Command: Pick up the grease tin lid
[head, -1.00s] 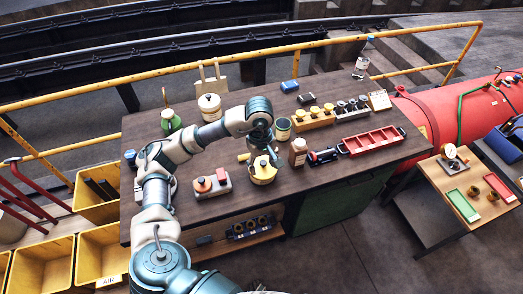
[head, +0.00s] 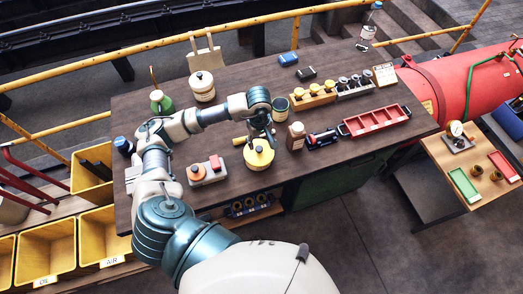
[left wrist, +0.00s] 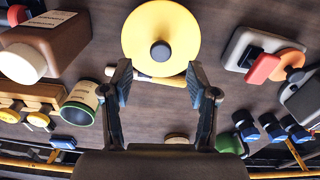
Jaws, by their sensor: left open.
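A yellow round piece with a dark centre knob (head: 260,158), which I take for the grease tin lid, lies on the dark bench. A short pale yellow bar (left wrist: 158,79) shows beyond the fingertips. The height gap is hard to tell. My right gripper is not in view.
A green-rimmed tin (head: 281,103) and a brown bottle (head: 296,137) stand close to the right. A grey block with red and orange parts (head: 205,172) is at left. A red tray (head: 375,121) lies farther right.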

